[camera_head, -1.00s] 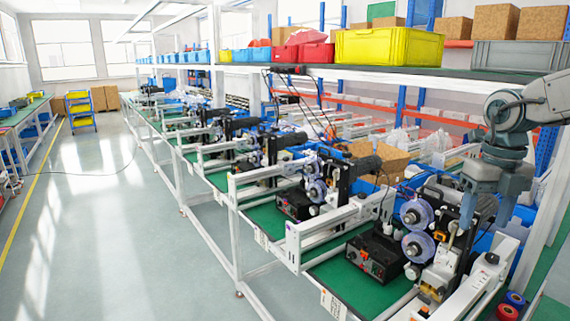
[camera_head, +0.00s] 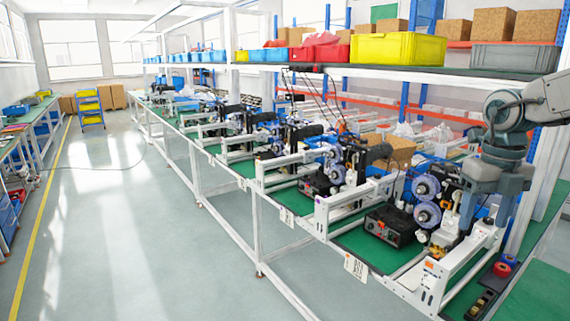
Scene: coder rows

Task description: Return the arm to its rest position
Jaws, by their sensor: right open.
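My right arm comes in from the right edge, and its gripper (camera_head: 487,215) points down over the nearest coder machine on the green bench (camera_head: 365,252). Its two grey fingers are apart, and I see nothing held between them. This machine has two pale purple reels (camera_head: 427,200) and a black control box (camera_head: 391,226) beside them. I cannot tell whether the fingertips touch the machine. My left gripper is not in view.
White frame rails (camera_head: 455,265) stand around the machine close to the gripper. A shelf with a yellow crate (camera_head: 398,48) and a grey crate (camera_head: 515,56) runs above. The aisle floor (camera_head: 130,220) on the left is clear.

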